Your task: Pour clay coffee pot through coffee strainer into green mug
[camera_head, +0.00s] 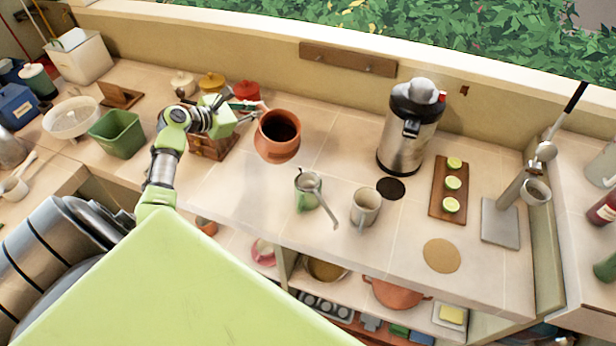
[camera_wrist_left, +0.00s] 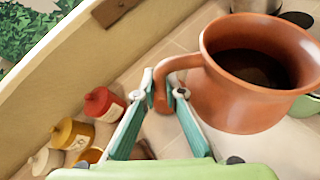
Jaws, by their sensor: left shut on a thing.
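The clay coffee pot (camera_head: 278,142) is reddish-brown, with dark contents inside its wide mouth. My left gripper (camera_head: 256,106) is shut on the pot's handle, which also shows between the fingers in the left wrist view (camera_wrist_left: 163,90). The pot is roughly upright, behind and left of the green mug (camera_head: 302,202). The coffee strainer (camera_head: 310,181) sits at the mug's mouth, with its long handle hanging toward the front right. The strainer hides much of the mug's opening. In the wrist view the pot's body (camera_wrist_left: 235,105) fills the right side. My right gripper is not in view.
A light mug (camera_head: 365,207) stands right of the green mug. A steel dispenser (camera_head: 412,125) and a board with lime halves (camera_head: 450,188) are further right. Lidded jars (camera_head: 246,91) stand behind my left gripper. The counter's front edge runs close before the mugs.

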